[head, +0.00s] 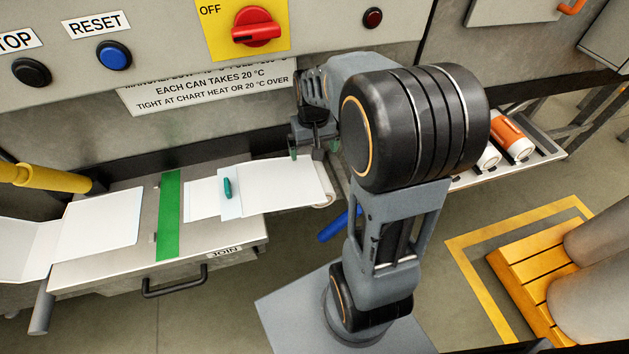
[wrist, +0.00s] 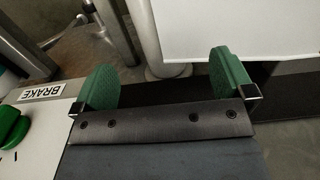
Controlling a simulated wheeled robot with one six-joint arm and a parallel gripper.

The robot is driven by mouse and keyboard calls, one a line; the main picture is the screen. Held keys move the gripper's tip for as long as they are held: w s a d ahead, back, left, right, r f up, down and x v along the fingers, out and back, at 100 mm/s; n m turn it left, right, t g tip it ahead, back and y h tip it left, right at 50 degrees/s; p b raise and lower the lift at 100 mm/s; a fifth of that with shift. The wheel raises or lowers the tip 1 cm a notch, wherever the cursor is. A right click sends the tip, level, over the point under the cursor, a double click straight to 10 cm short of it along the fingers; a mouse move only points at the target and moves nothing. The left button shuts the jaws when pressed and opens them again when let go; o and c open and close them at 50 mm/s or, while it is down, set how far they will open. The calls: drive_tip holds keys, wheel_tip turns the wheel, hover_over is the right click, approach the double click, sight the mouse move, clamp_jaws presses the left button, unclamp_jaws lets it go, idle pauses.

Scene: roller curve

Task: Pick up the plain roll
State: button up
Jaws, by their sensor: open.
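A white roll (head: 488,158) lies on the rack at the right in the head view. My arm hides most of it; the part in sight has no coloured band. Beside it lies a white roll with an orange band (head: 508,135). My gripper (head: 306,152) is away to the left of them, above the far edge of the white sheet on the bench. In the wrist view its two green fingers (wrist: 165,84) are wide apart with nothing held between them. A pale upright cylinder (wrist: 166,70) shows beyond the fingers; I cannot tell what it is.
The bench (head: 215,238) carries white sheets (head: 285,184), a green strip (head: 170,215) and a small teal tool (head: 227,188). The control panel wall stands close behind. A wooden pallet (head: 520,285) with grey rolls is at lower right. A BRAKE label (wrist: 41,92) shows in the wrist view.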

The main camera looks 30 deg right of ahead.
sight(314, 167)
wheel_tip(314, 167, down, 11)
drive_tip(key=shift+d+f+b, duration=0.15)
drive_tip(key=shift+b, duration=0.85)
drive_tip(key=shift+c, duration=0.3)
drive_tip(key=shift+w, duration=0.1)
drive_tip(key=c, duration=1)
drive_tip(key=shift+c, duration=0.4)
drive_tip(key=shift+r, duration=0.3)
